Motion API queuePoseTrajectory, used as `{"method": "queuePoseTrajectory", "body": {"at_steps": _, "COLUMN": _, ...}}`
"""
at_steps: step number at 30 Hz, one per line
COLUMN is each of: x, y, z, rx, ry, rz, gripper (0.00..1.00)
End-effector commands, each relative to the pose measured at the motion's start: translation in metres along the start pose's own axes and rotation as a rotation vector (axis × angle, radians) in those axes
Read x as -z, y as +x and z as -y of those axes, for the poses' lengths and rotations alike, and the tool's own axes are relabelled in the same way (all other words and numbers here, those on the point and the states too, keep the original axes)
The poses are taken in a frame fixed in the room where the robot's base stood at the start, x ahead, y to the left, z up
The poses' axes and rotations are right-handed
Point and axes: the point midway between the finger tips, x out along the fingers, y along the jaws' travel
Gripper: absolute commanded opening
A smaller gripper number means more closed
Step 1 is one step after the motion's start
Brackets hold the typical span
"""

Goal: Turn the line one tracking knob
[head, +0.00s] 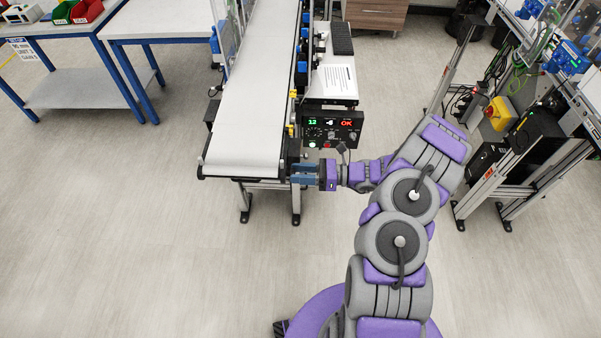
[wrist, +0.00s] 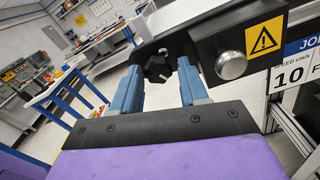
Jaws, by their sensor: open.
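A black lobed knob (wrist: 158,69) sits on the dark end bracket of the conveyor in the wrist view. No label naming it as the tracking knob is readable. My gripper (wrist: 160,64) is open, with one blue finger on each side of the knob in the picture. I cannot tell whether either finger touches it. In the head view my gripper (head: 294,173) is at the near right corner of the white belt conveyor (head: 248,115). The knob cannot be made out there.
A control panel (head: 332,129) with lit displays and small knobs stands just beyond my gripper. Blue-framed tables (head: 90,88) are at left. The near floor is clear.

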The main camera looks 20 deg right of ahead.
Motion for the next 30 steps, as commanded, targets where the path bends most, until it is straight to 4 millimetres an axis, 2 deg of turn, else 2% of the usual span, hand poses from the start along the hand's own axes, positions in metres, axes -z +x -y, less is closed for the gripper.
{"method": "queuePoseTrajectory", "body": {"at_steps": 5, "x": -0.0002, "y": 0.0005, "z": -0.0002, "rx": 0.0, "ry": 0.0, "rz": 0.0, "gripper": 0.44}}
{"method": "queuePoseTrajectory", "body": {"at_steps": 18, "x": -0.0002, "y": -0.0004, "z": 0.0011, "rx": 0.002, "ry": 0.0, "rz": 0.0, "gripper": 0.02}}
{"method": "queuePoseTrajectory", "body": {"at_steps": 30, "x": 0.0005, "y": -0.0005, "z": 0.0025, "rx": 0.005, "ry": -0.08, "rz": 0.001, "gripper": 0.02}}
